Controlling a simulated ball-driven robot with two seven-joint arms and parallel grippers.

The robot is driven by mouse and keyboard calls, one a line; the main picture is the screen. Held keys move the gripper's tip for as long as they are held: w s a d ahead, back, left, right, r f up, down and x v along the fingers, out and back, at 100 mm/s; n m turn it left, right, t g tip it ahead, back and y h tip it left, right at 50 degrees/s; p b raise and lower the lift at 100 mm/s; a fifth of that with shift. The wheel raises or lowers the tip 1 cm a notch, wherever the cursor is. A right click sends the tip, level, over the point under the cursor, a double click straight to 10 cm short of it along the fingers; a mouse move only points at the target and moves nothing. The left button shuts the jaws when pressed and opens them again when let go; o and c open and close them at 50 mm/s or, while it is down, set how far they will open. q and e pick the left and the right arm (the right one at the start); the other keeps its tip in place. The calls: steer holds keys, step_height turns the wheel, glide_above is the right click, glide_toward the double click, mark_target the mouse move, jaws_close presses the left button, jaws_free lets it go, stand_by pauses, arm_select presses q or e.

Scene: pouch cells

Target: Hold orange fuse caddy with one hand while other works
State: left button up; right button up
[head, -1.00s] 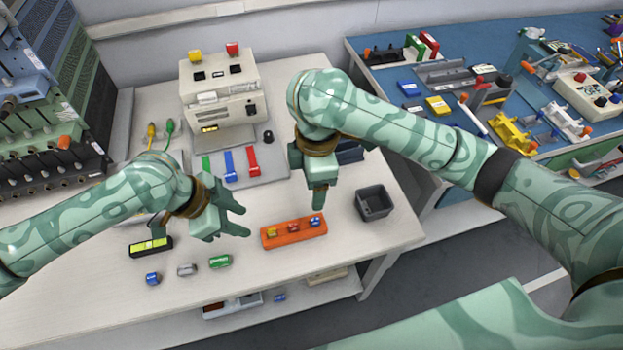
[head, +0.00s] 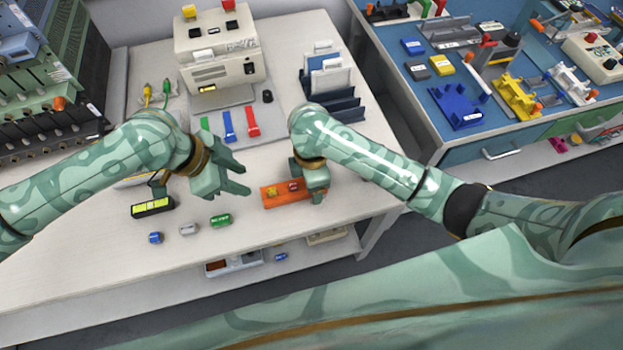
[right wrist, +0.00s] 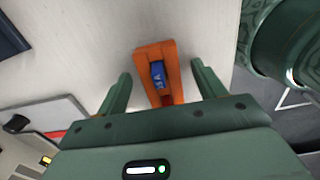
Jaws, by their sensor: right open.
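The orange fuse caddy (head: 285,201) lies on the white table with a yellow fuse (head: 271,191) and a red fuse (head: 294,186) showing in it. My right gripper (head: 317,192) is over its right end. In the right wrist view, the open fingers of the right gripper (right wrist: 160,72) stand on either side of the caddy (right wrist: 146,56), apart from it. A blue fuse (right wrist: 158,75) sits in the caddy between them; the gripper hides it in the head view. My left gripper (head: 240,178) is open and empty, left of the caddy above the table.
Loose blue (head: 155,238), grey (head: 188,229) and green (head: 220,221) fuses lie at the front left, near a black meter with a yellow-green display (head: 153,207). A beige machine (head: 220,50) and a dark rack (head: 335,100) stand behind. A blue workbench (head: 455,75) is at right.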

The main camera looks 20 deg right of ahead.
steer(key=shift+f, duration=0.4)
steer(key=c, duration=1.1)
